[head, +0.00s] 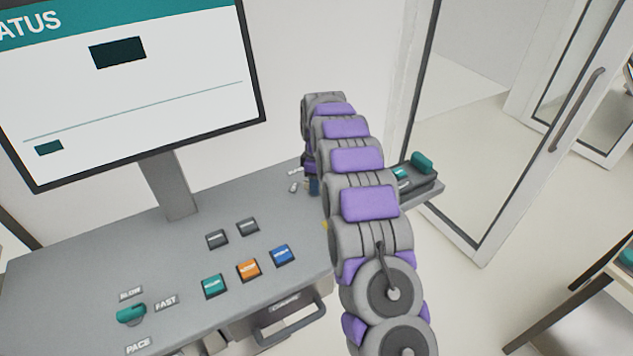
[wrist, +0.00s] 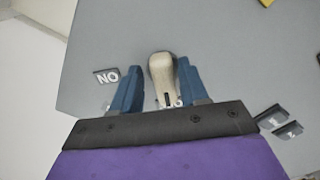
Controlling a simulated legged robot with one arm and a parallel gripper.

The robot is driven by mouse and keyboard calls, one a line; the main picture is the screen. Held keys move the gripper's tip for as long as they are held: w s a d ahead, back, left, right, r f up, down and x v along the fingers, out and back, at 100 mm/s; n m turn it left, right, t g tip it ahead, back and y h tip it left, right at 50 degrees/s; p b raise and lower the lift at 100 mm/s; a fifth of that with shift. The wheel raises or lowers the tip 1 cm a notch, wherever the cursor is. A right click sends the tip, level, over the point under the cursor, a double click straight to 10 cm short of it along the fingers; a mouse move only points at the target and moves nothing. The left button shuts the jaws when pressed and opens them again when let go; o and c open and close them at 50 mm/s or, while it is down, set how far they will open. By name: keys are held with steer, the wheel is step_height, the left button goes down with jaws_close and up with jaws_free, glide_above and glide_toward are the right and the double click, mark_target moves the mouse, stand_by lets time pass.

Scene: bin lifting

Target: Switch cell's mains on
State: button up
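A beige rounded lever or knob (wrist: 162,72), likely the mains switch, stands on the grey panel in the wrist view. My gripper (wrist: 158,84) has its two blue fingers on either side of it. A gap shows between the left finger and the knob; the right finger is very close to it, and contact cannot be told. A dark label (wrist: 106,77) left of the knob reads "NO", probably "ON" seen upside down. In the head view my gripper (head: 314,186) is low over the console's right end, mostly behind my arm, which hides the knob.
The grey console (head: 90,260) carries a screen (head: 130,95), teal (head: 213,286), orange (head: 248,270) and blue (head: 282,255) buttons, two dark buttons and a teal pace knob (head: 131,314). A dark device with teal parts (head: 415,172) sits right of my arm. A glass door (head: 490,130) stands behind.

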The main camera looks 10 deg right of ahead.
steer(key=shift+a, duration=0.4)
jaws_close()
steer(key=shift+d+r+m, duration=0.1)
steer(key=shift+m, duration=0.2)
steer(key=m+p, duration=0.2)
steer(key=shift+r+m, duration=0.1)
steer(key=shift+m, duration=0.3)
steer(key=m+p, duration=0.2)
steer(key=m, duration=0.3)
steer(key=shift+s+p, duration=0.1)
steer(key=shift+p, duration=0.3)
steer(key=m+p, duration=0.1)
steer(key=m, duration=0.3)
steer(key=shift+m, duration=0.4)
steer(key=shift+a+m+p, duration=0.2)
steer(key=shift+m+p, duration=0.55)
steer(key=shift+m, duration=1.55)
